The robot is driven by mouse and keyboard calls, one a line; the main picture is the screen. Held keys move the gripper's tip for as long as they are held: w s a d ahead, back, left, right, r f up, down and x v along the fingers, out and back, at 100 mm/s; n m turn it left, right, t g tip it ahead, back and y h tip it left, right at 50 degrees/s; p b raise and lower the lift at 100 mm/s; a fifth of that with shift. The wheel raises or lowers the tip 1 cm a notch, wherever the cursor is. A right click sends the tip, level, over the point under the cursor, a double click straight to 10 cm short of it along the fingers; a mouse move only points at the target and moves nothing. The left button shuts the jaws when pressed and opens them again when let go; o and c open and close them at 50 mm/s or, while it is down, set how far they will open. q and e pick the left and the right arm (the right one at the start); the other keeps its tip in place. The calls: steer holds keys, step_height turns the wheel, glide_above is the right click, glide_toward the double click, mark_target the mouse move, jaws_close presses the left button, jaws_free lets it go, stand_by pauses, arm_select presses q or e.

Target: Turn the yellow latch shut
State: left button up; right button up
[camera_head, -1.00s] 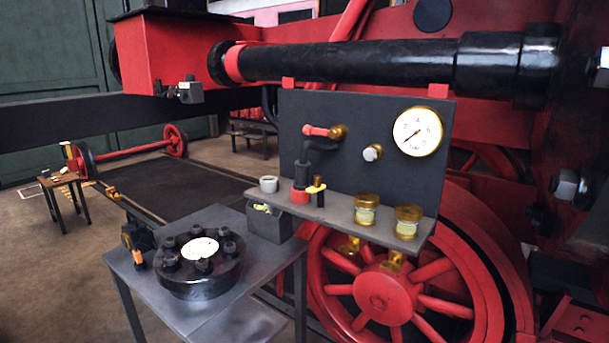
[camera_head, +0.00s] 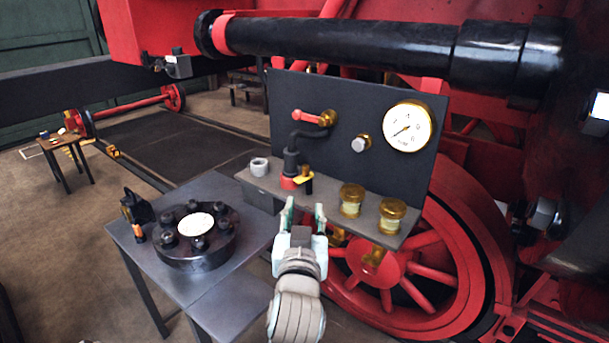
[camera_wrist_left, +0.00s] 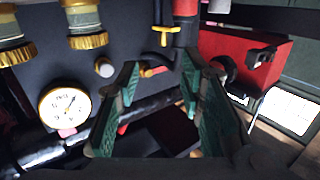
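The small yellow latch (camera_head: 303,180) sits on the shelf, beside the red collar (camera_head: 289,184) at the foot of a black hose fitting. In the left wrist view, which looks inverted, the yellow latch (camera_wrist_left: 152,43) is near the top middle, beside the red part (camera_wrist_left: 186,8). My left gripper (camera_head: 304,208) is open and empty, with its fingers pointing up towards the shelf's front edge, just below and in front of the latch. The green finger pads (camera_wrist_left: 163,98) show apart in the left wrist view. My right gripper is not in view.
The dark shelf (camera_head: 331,205) also carries two brass-capped jars (camera_head: 351,200) and a grey ring (camera_head: 259,166). Behind it stands a panel with a round gauge (camera_head: 408,127) and a red-handled valve (camera_head: 309,117). A table with a bolted black flange (camera_head: 196,243) stands left.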

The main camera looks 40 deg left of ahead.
mark_target(305, 168)
arm_select(q)
steer(key=shift+y, duration=0.3)
steer(key=x, duration=0.5)
steer(key=p+x, duration=0.1)
steer(key=x, duration=0.3)
steer(key=r+x, duration=0.1)
steer(key=x, duration=0.4)
steer(key=shift+w+a, duration=0.2)
steer(key=shift+a, duration=0.05)
steer(key=shift+c, duration=0.6)
jaws_close()
